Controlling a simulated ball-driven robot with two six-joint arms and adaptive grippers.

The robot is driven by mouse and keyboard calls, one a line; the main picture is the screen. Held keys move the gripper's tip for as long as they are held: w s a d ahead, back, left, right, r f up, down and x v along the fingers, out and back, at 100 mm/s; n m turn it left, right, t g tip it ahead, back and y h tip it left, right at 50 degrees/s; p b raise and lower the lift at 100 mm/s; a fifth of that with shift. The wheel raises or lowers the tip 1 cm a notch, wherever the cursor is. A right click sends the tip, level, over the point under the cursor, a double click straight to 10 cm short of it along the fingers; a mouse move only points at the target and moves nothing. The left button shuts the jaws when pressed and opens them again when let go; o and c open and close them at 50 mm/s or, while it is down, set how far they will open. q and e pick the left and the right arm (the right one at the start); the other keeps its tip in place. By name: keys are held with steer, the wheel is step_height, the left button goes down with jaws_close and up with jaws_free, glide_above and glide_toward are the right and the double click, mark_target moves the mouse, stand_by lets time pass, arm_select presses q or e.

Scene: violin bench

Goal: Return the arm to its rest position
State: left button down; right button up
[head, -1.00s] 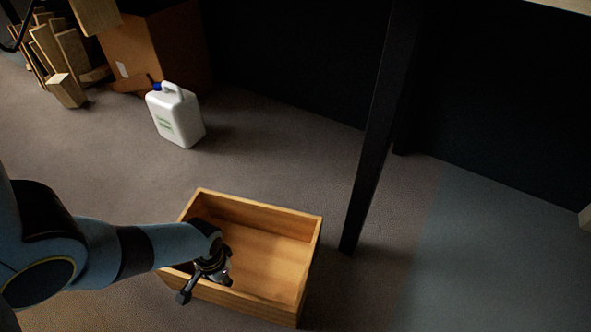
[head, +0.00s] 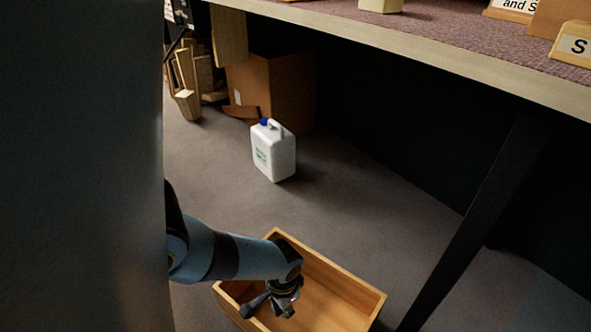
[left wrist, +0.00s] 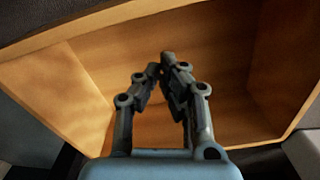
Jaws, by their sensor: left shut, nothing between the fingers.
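My left arm comes in from the left in the head view. My left gripper (head: 272,300) is over the left part of an open wooden box (head: 352,283) on the floor. In the left wrist view the gripper (left wrist: 163,66) points into the box (left wrist: 72,98), with its fingertips together and nothing between them. The part of the box that shows is empty; my gripper hides some of its left side. My right gripper is not in view.
A white jug (head: 273,152) with a blue cap stands on the floor behind the box. A cardboard box (head: 285,90) and wood pieces (head: 190,80) are at the back left. A bench (head: 450,60) with a dark leg (head: 470,235) is at the right.

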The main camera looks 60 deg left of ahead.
arm_select(q)
steer(key=shift+r+p, duration=1.35)
steer(key=shift+r, duration=1.05)
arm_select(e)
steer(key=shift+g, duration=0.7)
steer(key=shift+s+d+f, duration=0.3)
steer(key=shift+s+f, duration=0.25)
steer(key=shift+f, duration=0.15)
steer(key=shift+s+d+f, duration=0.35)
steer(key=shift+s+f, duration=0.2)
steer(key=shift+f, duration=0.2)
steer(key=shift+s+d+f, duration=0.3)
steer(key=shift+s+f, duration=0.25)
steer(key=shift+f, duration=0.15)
